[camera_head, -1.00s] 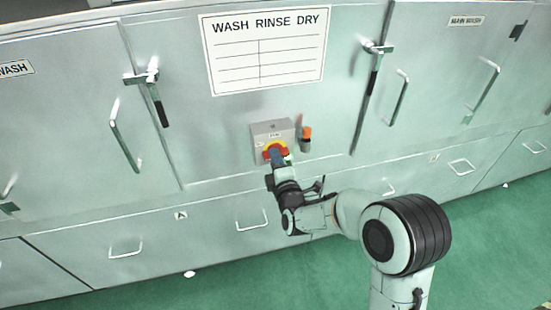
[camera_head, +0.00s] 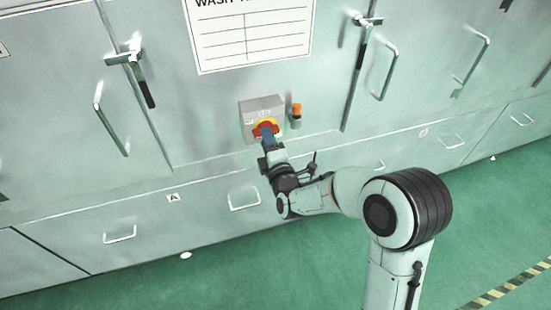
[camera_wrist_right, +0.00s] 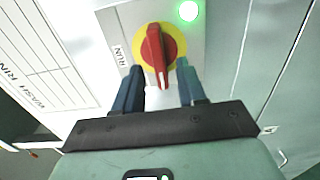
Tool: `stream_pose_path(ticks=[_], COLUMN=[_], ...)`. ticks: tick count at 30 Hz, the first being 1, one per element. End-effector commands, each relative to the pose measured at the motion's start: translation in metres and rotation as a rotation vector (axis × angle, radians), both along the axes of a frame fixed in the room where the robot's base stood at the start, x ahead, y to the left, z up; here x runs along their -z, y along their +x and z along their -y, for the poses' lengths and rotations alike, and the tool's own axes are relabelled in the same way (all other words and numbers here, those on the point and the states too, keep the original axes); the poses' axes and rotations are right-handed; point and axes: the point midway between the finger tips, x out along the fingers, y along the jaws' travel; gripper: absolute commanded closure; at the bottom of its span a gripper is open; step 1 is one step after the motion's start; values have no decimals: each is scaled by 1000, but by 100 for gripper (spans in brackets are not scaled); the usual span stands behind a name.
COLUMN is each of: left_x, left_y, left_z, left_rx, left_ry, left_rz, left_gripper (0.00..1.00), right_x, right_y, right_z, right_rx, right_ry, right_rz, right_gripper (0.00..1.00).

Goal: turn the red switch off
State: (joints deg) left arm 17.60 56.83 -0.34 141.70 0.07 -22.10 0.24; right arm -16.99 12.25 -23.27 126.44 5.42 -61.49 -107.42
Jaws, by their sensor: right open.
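The red switch (camera_wrist_right: 156,55) is a rotary handle on a round yellow plate, with a white mark at its lower end in the right wrist view. It also shows small in the head view (camera_head: 267,127), on the front of a grey box (camera_head: 262,104). A "RUN" label (camera_wrist_right: 119,56) is left of it and a lit green lamp (camera_wrist_right: 188,11) is at its upper right in the wrist view. My right gripper (camera_wrist_right: 159,74) is open, its blue fingers either side of the handle's lower end; contact cannot be told. In the head view the gripper (camera_head: 266,136) partly hides the switch. My left gripper is not in view.
The box is on a pale metal cabinet front with door handles (camera_head: 384,71), latches (camera_head: 128,60) and drawer pulls (camera_head: 244,200). An orange-topped cylinder (camera_head: 296,115) sits right beside the box. Green floor (camera_head: 270,280) in front is clear.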

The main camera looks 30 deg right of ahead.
Motion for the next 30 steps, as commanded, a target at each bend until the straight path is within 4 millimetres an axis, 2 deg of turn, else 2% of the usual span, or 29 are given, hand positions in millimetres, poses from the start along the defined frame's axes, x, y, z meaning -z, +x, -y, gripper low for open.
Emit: stream_pose_path(ticks=[11, 13, 18, 30], left_x=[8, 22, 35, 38], left_y=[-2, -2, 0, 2], left_z=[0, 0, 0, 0], left_rx=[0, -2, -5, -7], left_ry=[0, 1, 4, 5], left_rz=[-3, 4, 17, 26], left_gripper=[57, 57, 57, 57], right_x=[0, 3, 2, 0], right_y=[-89, -93, -104, -109], right_z=[-21, -22, -24, -26], right_rx=[0, 3, 2, 0], right_ry=[2, 2, 1, -1], right_rz=[3, 7, 4, 1], right_gripper=[60, 60, 60, 60])
